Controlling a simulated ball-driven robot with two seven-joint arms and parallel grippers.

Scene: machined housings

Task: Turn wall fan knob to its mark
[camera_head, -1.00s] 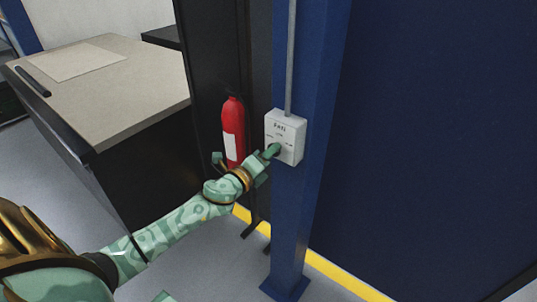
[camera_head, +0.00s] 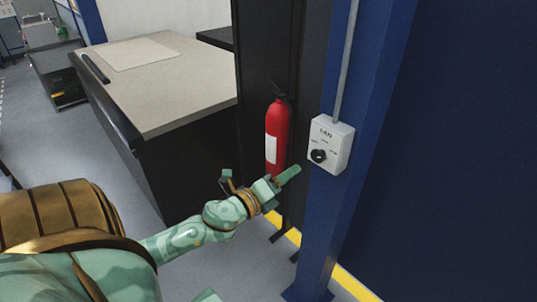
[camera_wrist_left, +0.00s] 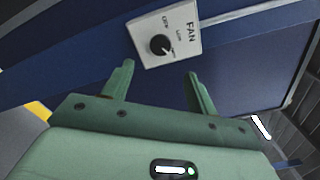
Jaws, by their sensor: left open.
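The fan control is a white box (camera_head: 341,135) labelled FAN, fixed to a blue post. Its round black knob (camera_head: 318,156) is on the lower front face and also shows in the left wrist view (camera_wrist_left: 159,45). Small labels sit around the knob, too small to read surely. A pale pointer line on the knob seems to point toward the lower right label in the wrist view. My left gripper (camera_head: 284,179) is open and empty, left of and below the box, apart from the knob. In the wrist view the knob lies beyond the gap between its fingertips (camera_wrist_left: 160,70).
A grey conduit (camera_head: 347,60) runs up from the box along the blue post (camera_head: 325,220). A red fire extinguisher (camera_head: 277,137) stands just left of the post, behind my left gripper. A workbench (camera_head: 150,85) is farther left. A yellow floor line (camera_head: 350,283) passes by the post.

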